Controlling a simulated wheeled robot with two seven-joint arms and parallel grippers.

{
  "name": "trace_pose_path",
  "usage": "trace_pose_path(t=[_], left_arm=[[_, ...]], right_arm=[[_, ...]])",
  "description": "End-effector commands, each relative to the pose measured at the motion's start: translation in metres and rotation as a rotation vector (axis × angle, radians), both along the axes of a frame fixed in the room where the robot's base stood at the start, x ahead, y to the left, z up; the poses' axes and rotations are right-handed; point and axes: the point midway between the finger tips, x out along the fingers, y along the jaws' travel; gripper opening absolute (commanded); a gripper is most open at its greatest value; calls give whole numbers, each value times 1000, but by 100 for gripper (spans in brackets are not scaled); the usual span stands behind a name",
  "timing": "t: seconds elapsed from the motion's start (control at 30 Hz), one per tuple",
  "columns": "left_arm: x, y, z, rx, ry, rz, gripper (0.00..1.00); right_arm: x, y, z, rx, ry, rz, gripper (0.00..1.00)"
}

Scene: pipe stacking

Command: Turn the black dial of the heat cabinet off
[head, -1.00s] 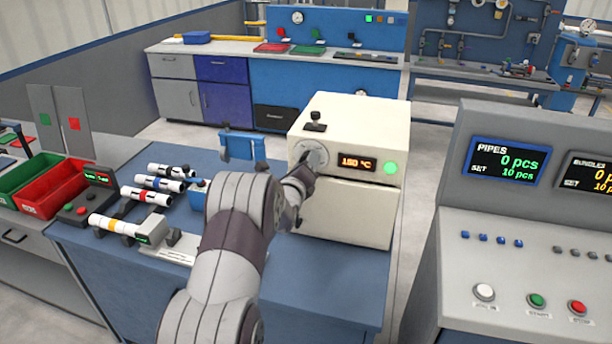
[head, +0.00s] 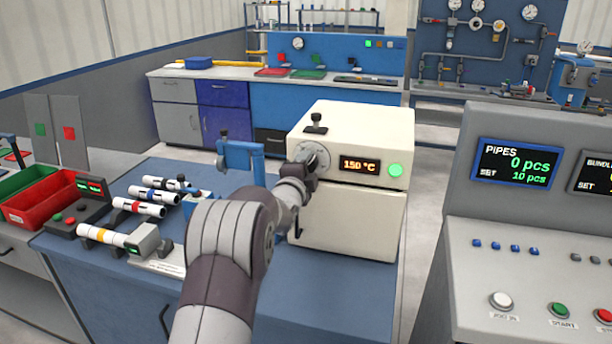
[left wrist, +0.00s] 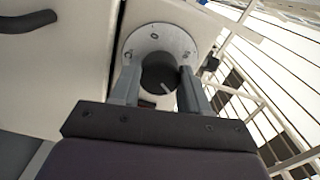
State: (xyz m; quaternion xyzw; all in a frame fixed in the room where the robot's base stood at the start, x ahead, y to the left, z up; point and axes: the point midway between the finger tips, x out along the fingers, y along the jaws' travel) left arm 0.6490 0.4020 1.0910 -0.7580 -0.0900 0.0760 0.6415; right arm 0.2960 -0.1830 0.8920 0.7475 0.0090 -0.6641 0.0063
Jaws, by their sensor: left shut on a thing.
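The heat cabinet (head: 345,222) is a cream box on the blue bench, with an orange display (head: 359,166) that reads 150 °C and a lit green lamp (head: 395,170). Its black dial (left wrist: 159,73) sits on a round pale plate with marks, best seen in the left wrist view; a white pointer line shows on the dial's face. My left gripper (left wrist: 157,82) has one finger on each side of the dial and is shut on it. In the head view my wrist and gripper (head: 308,165) hide most of the dial. My right gripper is out of view.
A black knob (head: 317,122) stands on the cabinet top. Left on the bench are several white pipes with coloured bands (head: 140,207) and a blue frame (head: 240,158). A red bin (head: 42,203) is at far left. A grey console (head: 540,230) stands at right.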

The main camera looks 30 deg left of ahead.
Motion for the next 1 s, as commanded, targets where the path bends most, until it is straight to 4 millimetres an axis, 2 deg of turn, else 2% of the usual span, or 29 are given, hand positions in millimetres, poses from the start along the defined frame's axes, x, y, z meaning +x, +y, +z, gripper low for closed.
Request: trace_pose_path(t=[0.1, 0.4, 1.0], left_arm=[[0, 0, -4, -103, -25, 0, 15], [0, 0, -3, -379, -90, 0, 15], [0, -1, -2, -935, -223, 0, 15]], right_arm=[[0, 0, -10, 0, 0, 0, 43], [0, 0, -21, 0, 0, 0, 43], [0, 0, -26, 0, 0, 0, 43]])
